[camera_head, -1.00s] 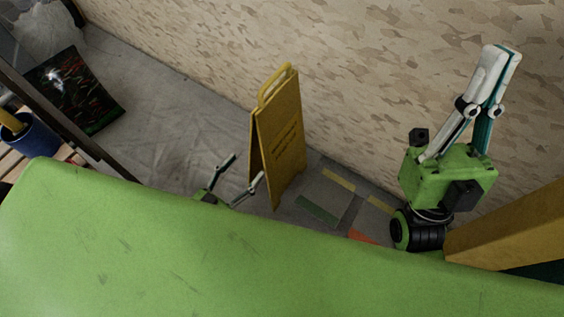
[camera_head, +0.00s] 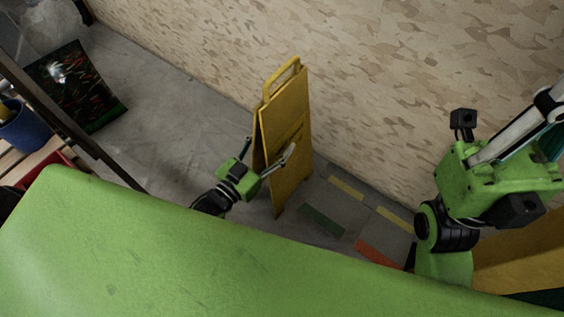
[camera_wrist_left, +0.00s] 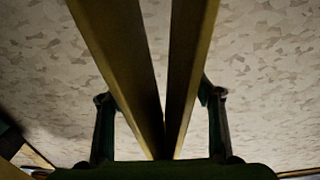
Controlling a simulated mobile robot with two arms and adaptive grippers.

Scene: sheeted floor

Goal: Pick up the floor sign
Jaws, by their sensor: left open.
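The yellow floor sign (camera_head: 290,135) stands upright on the floor near the wall, with its handle at the top. My left gripper (camera_head: 268,145) is open at the sign's left side, with one finger on the near side and the other at the far edge. In the left wrist view, the sign's two panels (camera_wrist_left: 187,75) rise between the open fingers (camera_wrist_left: 160,97). I cannot tell whether the fingers touch it.
A speckled wall (camera_head: 400,80) runs behind the sign. A green surface (camera_head: 150,240) fills the near foreground. Coloured strips (camera_head: 322,220) mark the floor right of the sign.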

